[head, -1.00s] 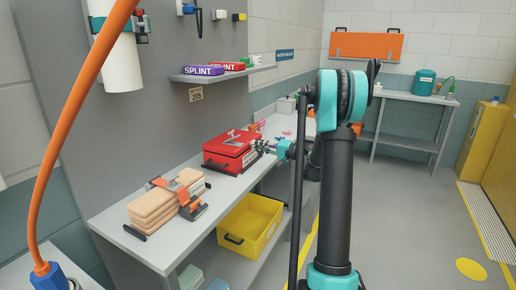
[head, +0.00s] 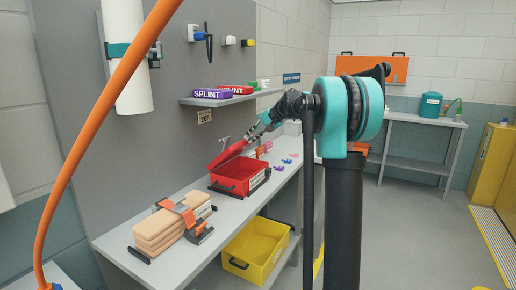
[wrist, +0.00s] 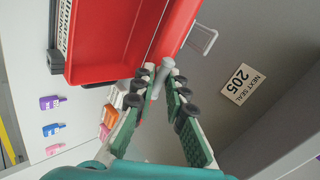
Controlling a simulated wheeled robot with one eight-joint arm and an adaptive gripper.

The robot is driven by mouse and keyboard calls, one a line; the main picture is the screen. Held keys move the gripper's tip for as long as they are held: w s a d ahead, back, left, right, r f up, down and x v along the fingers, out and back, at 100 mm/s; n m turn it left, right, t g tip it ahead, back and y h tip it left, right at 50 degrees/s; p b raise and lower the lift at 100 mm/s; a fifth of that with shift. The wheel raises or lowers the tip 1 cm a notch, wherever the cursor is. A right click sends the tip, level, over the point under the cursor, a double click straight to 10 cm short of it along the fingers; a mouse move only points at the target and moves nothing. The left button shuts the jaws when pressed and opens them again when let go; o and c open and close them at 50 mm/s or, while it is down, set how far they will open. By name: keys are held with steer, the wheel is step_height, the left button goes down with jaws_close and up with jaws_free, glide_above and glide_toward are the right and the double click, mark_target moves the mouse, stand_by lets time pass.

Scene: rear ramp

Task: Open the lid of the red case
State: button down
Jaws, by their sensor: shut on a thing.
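The red case (head: 238,178) sits on the grey bench, and its lid (head: 229,154) is raised at a slant, so the box stands partly open. A pale bracket sticks out from the lid's outer side. My gripper (head: 252,133) is at the lid's raised right end. In the wrist view, the case's box (wrist: 105,40) fills the upper left, with the lid (wrist: 178,28) to its right. There my gripper (wrist: 155,80) is shut on a grey rod-like part beside the lid. How that part joins the lid is unclear.
Strapped beige pads (head: 165,232) lie left of the case. Small coloured items (head: 281,168) lie on the bench to its right. A wall shelf (head: 225,98) with splint boxes hangs above. A yellow bin (head: 255,250) is below. The floor at right is clear.

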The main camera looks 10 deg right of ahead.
steer(key=w+a+r+h, duration=0.1)
steer(key=w+a+r+g+h, duration=0.1)
steer(key=a+r, duration=0.1)
steer(key=shift+w+a+r+g, duration=0.15)
steer(key=shift+w+a+g, duration=0.15)
steer(key=shift+w+a+r, duration=0.55)
steer(key=shift+w+a, duration=0.15)
steer(key=shift+a, duration=0.2)
steer(key=c, duration=1.6)
jaws_free()
steer(key=v, duration=1.2)
steer(key=shift+s+a, duration=0.1)
